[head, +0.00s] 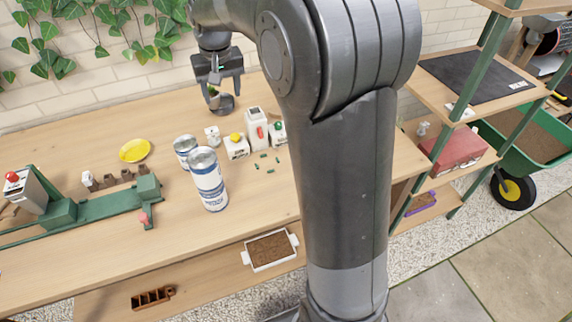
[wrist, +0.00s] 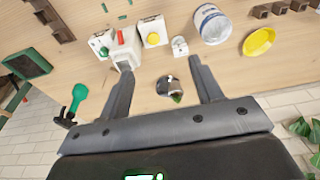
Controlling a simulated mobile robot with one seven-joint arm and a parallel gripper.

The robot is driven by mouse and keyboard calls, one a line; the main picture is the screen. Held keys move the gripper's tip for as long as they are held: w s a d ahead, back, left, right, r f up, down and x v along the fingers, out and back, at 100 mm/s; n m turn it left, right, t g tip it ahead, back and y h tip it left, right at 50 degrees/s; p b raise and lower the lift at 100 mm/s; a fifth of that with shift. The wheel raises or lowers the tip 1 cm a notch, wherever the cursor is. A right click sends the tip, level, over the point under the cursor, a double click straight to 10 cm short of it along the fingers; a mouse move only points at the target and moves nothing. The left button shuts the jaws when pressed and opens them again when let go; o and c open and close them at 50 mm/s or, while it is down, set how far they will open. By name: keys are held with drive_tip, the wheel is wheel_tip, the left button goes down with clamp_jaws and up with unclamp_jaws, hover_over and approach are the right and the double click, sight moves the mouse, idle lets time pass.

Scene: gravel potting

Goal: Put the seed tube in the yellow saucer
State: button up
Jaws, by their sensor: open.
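The yellow saucer (head: 135,150) lies on the bench left of the tins and looks empty; it also shows in the wrist view (wrist: 259,42) at upper right. My gripper (head: 214,84) is over the back of the bench, pointing down. In the wrist view its fingers (wrist: 161,66) are spread wide with nothing gripped. Between and below them is a small dark round stand (wrist: 163,86) holding a small piece with a green end (wrist: 177,98), which may be the seed tube; its shape is too small to tell.
Two blue-and-white tins (head: 208,180) stand between the saucer and several white containers (head: 256,130). A small white pot (head: 212,135) stands near the dark stand. Small green pieces (head: 270,170) lie loose. The front middle bench is clear.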

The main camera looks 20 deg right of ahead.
drive_tip(key=s+d+r+t, duration=0.1)
drive_tip(key=s+d+r, duration=0.15)
drive_tip(key=s, duration=0.65)
drive_tip(key=s+d+r+t, duration=0.1)
drive_tip(key=s+r, duration=0.2)
drive_tip(key=s, duration=0.6)
drive_tip(key=s+d+f+t, duration=0.1)
drive_tip(key=s+f, duration=0.2)
drive_tip(key=s, duration=0.9)
drive_tip(key=shift+d+f+t, duration=0.15)
drive_tip(key=shift+f+t, duration=0.05)
drive_tip(key=shift+t, duration=0.1)
drive_tip(key=shift+o, duration=0.5)
drive_tip(key=shift+s+f, duration=0.2)
drive_tip(key=shift+s, duration=0.15)
drive_tip(key=shift+w, duration=0.15)
